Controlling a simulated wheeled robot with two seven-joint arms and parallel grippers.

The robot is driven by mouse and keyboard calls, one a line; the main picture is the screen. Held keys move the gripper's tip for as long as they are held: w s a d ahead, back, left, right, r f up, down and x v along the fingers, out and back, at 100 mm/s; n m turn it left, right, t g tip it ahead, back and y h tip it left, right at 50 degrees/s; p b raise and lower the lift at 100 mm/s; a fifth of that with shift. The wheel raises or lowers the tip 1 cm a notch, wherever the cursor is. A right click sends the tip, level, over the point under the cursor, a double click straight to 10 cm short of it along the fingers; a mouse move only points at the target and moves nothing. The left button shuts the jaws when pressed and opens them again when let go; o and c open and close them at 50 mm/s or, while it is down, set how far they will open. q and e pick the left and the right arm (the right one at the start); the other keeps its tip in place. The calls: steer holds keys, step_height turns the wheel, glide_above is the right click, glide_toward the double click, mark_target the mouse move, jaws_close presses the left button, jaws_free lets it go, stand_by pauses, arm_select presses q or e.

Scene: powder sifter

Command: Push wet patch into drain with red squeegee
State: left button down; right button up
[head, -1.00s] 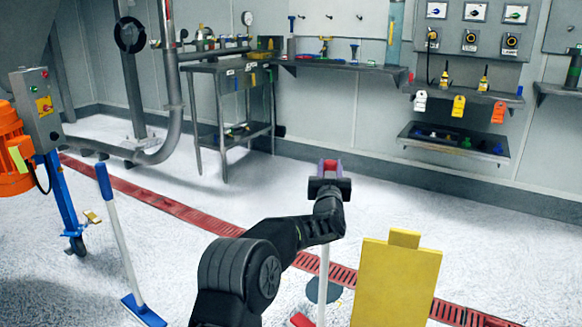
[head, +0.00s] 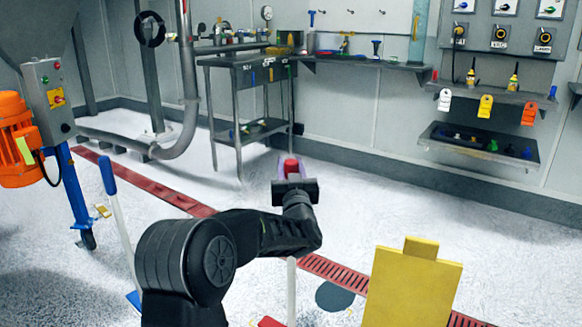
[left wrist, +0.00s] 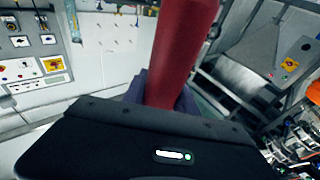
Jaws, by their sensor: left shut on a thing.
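My left gripper (head: 292,172) is shut on the red handle (head: 291,165) of the red squeegee, which also fills the upper middle of the left wrist view (left wrist: 180,50). The squeegee's white pole (head: 291,290) hangs about upright below my arm. A bit of its red head (head: 270,322) shows at the bottom edge of the head view; the rest is cut off. A dark round patch (head: 335,296), seemingly the wet patch, lies on the floor right of the pole and on the near side of the red drain grating (head: 170,195). My right gripper is not in view.
A yellow board (head: 412,290) stands right of the patch and hides part of the drain. A blue squeegee (head: 118,215) leans at the left, near an orange motor (head: 18,140) on a blue stand. A metal table (head: 250,75) stands by the back wall.

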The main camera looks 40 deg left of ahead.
arm_select(q)
steer(key=shift+f+b, duration=1.6)
steer(key=shift+f, duration=0.65)
steer(key=shift+f+b, duration=0.55)
steer(key=shift+f, duration=0.05)
steer(key=shift+w+p, duration=0.35)
steer(key=shift+w, duration=1.65)
steer(key=shift+w, duration=0.1)
